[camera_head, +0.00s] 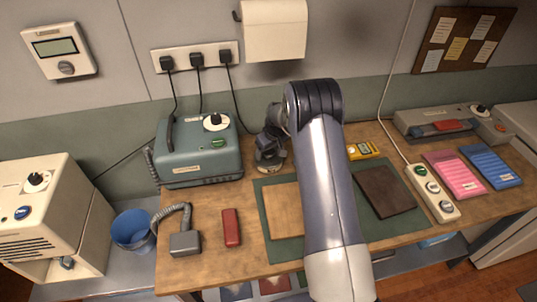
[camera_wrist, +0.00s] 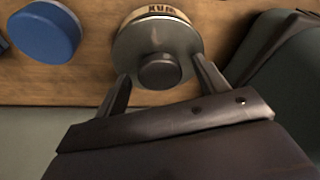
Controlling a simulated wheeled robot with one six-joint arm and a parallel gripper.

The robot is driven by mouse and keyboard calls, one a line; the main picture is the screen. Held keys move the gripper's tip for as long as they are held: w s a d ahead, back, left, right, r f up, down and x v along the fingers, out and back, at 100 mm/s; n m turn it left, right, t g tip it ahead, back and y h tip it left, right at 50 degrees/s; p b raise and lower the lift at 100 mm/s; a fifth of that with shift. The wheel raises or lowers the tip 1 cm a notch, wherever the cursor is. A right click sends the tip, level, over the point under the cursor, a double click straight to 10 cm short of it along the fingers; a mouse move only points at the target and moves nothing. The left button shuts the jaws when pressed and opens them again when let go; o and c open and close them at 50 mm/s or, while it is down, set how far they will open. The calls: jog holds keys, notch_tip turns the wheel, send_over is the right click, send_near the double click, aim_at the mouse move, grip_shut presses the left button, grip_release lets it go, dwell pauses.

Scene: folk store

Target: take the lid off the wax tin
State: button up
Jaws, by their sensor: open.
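The wax tin (camera_wrist: 160,11) shows in the wrist view at top centre, standing on the wooden bench with part of a label visible. Its grey lid (camera_wrist: 140,45) carries a dark round knob (camera_wrist: 160,71). My gripper (camera_wrist: 161,68) is open, with one finger on each side of the lid and knob. I cannot tell whether the fingers touch the lid. In the head view my gripper (camera_head: 268,152) is at the back of the bench, right of the teal machine, and I cannot make out the tin there.
A blue round object (camera_wrist: 45,32) lies left of the tin. The teal machine (camera_head: 200,155) stands close to my gripper. A green mat (camera_head: 262,195) with a wooden board (camera_head: 284,212), a dark panel (camera_head: 385,190) and a yellow device (camera_head: 363,150) occupy the bench's middle.

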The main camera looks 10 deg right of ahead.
jog(key=shift+c, duration=0.4)
jog(key=c, duration=1)
jog(key=shift+o, duration=0.2)
